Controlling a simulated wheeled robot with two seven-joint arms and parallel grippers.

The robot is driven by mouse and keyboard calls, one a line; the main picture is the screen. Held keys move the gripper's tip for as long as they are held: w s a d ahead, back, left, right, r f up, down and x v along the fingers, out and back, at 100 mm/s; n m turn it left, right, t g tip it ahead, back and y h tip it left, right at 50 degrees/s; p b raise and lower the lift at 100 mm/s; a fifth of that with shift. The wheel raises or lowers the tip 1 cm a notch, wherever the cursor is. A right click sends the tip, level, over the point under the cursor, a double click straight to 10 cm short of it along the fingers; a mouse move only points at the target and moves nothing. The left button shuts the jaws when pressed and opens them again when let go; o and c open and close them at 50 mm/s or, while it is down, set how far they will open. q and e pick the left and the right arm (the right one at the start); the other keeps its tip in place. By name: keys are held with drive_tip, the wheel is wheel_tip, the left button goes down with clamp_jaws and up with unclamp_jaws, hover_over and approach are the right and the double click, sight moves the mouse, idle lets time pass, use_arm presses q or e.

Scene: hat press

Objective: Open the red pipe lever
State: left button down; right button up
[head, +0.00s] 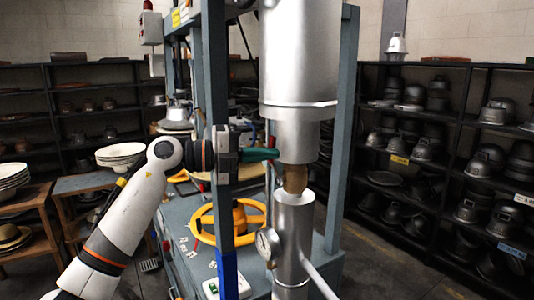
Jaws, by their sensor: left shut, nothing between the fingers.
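My left gripper (272,154) comes in from the left, past the grey frame post. Its green fingers look shut and empty. Their tips lie at the left edge of the silver vertical pipe (294,142) in the picture; I cannot tell whether they touch it. A thin red strip (271,129) shows just above the fingertips, beside the pipe. It may be part of the red lever, but most of it is hidden and I cannot tell its position. My right gripper is not in view.
Grey-blue frame posts (333,150) stand either side of the pipe. A yellow handwheel (199,223) and a round gauge (268,243) sit below my gripper. A dark shelf (365,200) with metal hat moulds stands right. Floor shows between it and the press.

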use_arm(q)
drive_tip(key=shift+w+a+r+n+p, duration=0.15)
drive_tip(key=shift+w+a+n+p, duration=0.3)
drive_tip(key=shift+n, duration=0.35)
drive_tip(key=shift+w+h, duration=0.1)
drive_tip(key=shift+h, duration=0.2)
